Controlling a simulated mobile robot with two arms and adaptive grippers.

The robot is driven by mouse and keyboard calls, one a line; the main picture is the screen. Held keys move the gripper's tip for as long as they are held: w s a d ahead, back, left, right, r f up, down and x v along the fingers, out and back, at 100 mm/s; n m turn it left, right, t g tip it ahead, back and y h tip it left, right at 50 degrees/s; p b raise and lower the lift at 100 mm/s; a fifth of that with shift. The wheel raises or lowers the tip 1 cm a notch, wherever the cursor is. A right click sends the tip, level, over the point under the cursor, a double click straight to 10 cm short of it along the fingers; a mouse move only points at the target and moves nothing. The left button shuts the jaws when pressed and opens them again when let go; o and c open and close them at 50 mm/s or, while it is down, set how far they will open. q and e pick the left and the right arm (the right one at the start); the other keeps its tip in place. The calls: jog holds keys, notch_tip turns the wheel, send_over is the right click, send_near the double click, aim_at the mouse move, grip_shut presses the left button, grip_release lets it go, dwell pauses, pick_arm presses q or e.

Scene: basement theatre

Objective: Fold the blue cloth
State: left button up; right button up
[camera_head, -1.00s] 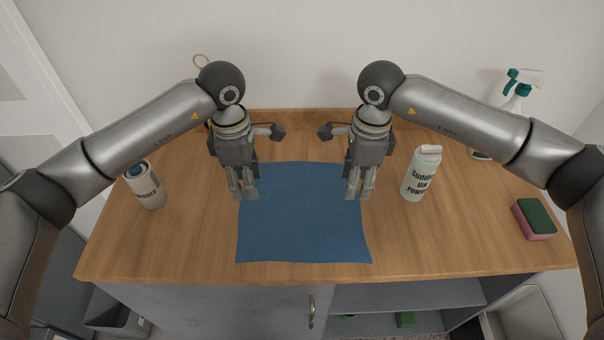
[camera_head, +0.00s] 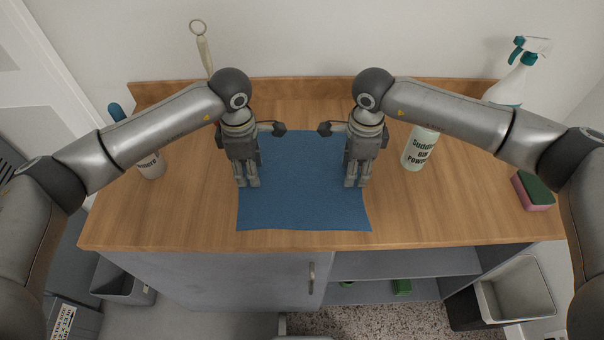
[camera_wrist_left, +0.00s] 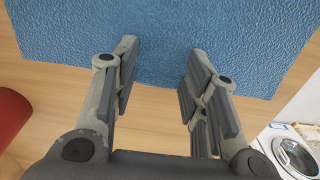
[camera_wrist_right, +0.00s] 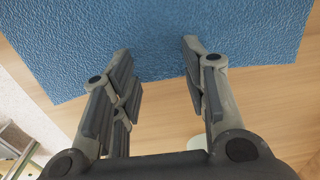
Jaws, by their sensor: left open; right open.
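The blue cloth (camera_head: 303,190) lies flat and spread out on the wooden worktop. It also shows in the left wrist view (camera_wrist_left: 210,25) and the right wrist view (camera_wrist_right: 160,25). My left gripper (camera_head: 247,184) is open and empty over the cloth's left edge. My right gripper (camera_head: 356,184) is open and empty over the cloth's right edge. In both wrist views the fingers are apart and their tips overlap the cloth's edge, with nothing between them. I cannot tell whether the fingertips touch the cloth. The arms hide parts of its left and right edges.
A powder bottle (camera_head: 418,150) stands right of the cloth. A spray bottle (camera_head: 510,82) stands at the back right, and a green and pink sponge (camera_head: 533,191) lies at the right edge. A can (camera_head: 151,165) stands on the left. The worktop (camera_head: 200,222) in front is clear.

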pick_arm(q)
jog(key=shift+f, duration=0.2)
pick_arm(e)
jog(key=shift+f, duration=0.2)
pick_arm(q)
jog(key=c, duration=0.4)
pick_arm(e)
jog(key=c, duration=0.4)
pick_arm(q)
grip_shut()
pick_arm(e)
grip_shut()
pick_arm(q)
jog(key=shift+r, duration=0.1)
pick_arm(e)
jog(key=shift+r, duration=0.15)
